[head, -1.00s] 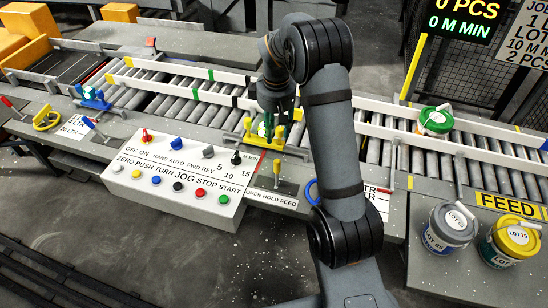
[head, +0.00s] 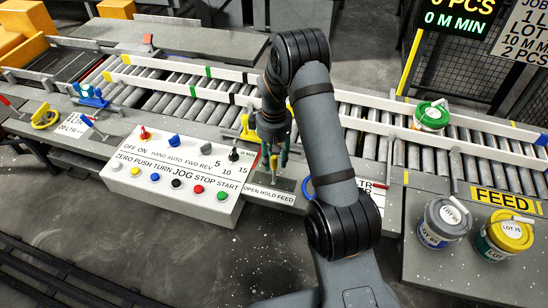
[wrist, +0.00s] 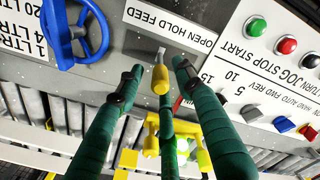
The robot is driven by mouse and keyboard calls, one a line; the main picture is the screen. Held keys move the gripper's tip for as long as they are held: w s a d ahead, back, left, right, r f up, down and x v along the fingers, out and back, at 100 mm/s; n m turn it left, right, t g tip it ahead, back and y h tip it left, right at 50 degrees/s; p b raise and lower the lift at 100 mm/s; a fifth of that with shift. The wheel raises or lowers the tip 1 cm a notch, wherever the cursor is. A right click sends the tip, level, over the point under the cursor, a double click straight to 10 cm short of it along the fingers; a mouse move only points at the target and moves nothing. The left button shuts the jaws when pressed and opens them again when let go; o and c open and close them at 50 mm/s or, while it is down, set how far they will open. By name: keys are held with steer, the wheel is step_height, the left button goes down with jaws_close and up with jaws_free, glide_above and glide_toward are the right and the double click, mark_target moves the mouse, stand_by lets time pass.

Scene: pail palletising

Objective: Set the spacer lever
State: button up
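A lever with a yellow grip (wrist: 160,80) stands on a dark plate beside the label OPEN HOLD FEED (wrist: 170,25). In the head view, the lever's yellow grip (head: 274,163) shows just below my gripper (head: 275,158), partly covered by it. My gripper (wrist: 157,78) has dark green fingers. They are open, spread on both sides of the yellow grip, with one more finger behind it. I see no clear contact. A yellow fitting (head: 248,130) at the roller conveyor's near edge is partly hidden by my arm.
A control box (head: 170,180) with knobs and buttons lies left of the lever. A blue handwheel (wrist: 75,35) is close on its other side. A green-lidded pail (head: 431,117) sits on the conveyor. Two pails, one grey-lidded (head: 447,215) and one yellow-lidded (head: 511,232), stand at the right.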

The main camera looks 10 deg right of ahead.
steer(key=c, duration=0.3)
jaws_close()
stand_by(0.7)
